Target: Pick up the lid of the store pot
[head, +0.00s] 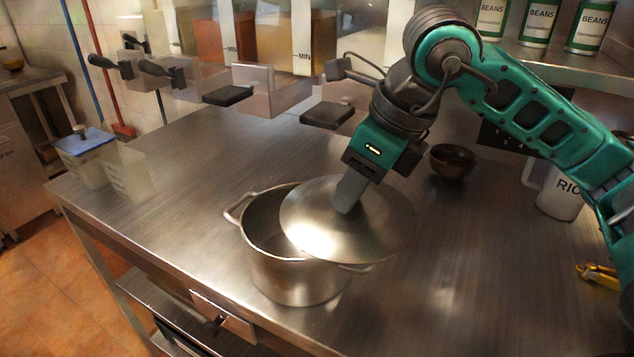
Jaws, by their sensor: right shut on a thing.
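The store pot (296,278) is a steel pot with side handles, standing upright on the steel counter. Its round metal lid (375,235) is over the right part of the pot, shifted to the right, so the left part of the pot's opening shows. My right gripper (347,205) comes down from above and is shut at the middle of the lid; its fingers hide the knob. The lid looks raised above the rim, though the exact gap cannot be told. My left gripper is not in view.
Dispensers with black levers (228,95) line the back. Clear containers (85,160) stand at the left edge. Yellow-handled tool (598,275) lies at right.

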